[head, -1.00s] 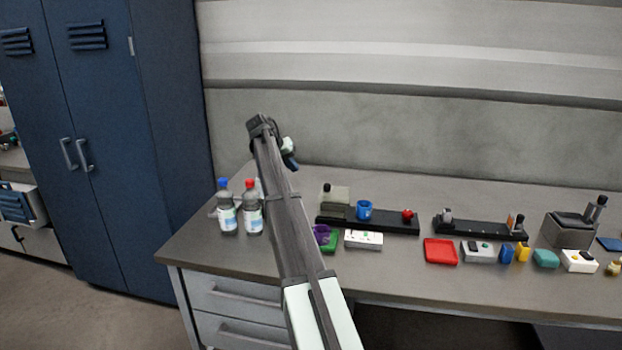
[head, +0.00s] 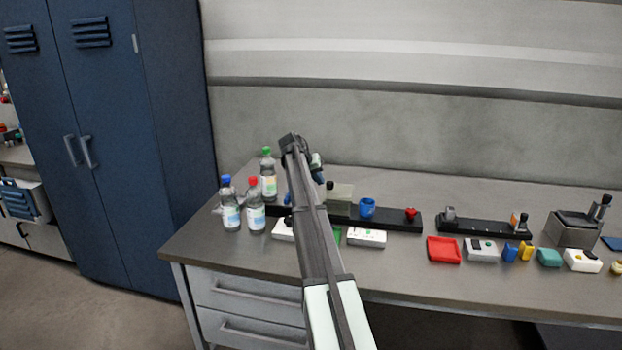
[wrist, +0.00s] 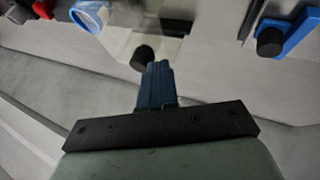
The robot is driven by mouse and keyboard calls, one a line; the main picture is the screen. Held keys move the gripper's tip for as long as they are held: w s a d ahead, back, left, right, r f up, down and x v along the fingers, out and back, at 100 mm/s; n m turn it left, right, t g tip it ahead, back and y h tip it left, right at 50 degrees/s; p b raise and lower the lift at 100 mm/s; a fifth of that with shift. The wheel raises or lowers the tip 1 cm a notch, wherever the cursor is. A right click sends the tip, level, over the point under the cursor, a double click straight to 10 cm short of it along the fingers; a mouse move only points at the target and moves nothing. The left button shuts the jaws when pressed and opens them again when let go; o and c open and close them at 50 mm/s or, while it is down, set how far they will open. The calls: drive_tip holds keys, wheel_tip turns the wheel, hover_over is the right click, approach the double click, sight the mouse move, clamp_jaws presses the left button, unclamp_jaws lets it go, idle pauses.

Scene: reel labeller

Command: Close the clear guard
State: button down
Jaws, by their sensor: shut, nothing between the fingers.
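The clear guard (head: 342,194) is a pale see-through panel with a black knob (head: 330,185), standing on the left part of a long black base (head: 388,224). I cannot tell its exact angle. In the wrist view the guard (wrist: 168,22) shows at the top, with the round black knob (wrist: 143,55) at its edge. My gripper (head: 317,168) is just up and left of the knob in the head view. Its blue fingers (wrist: 155,70) are shut and empty, with tips close to the knob in the wrist view; contact cannot be told.
A blue cup-shaped part (head: 367,208) and red knob (head: 410,214) are on the base right of the guard. A blue bracket (wrist: 292,38) with a black knob shows in the wrist view. Bottles (head: 230,212) stand left. My arm hides part of the base. Small boxes line the front.

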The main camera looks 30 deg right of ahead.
drive_tip(key=shift+s+d, duration=0.15)
drive_tip(key=shift+d, duration=0.05)
drive_tip(key=s+d, duration=0.9)
drive_tip(key=shift+s+d, duration=0.2)
drive_tip(key=shift+s, duration=0.05)
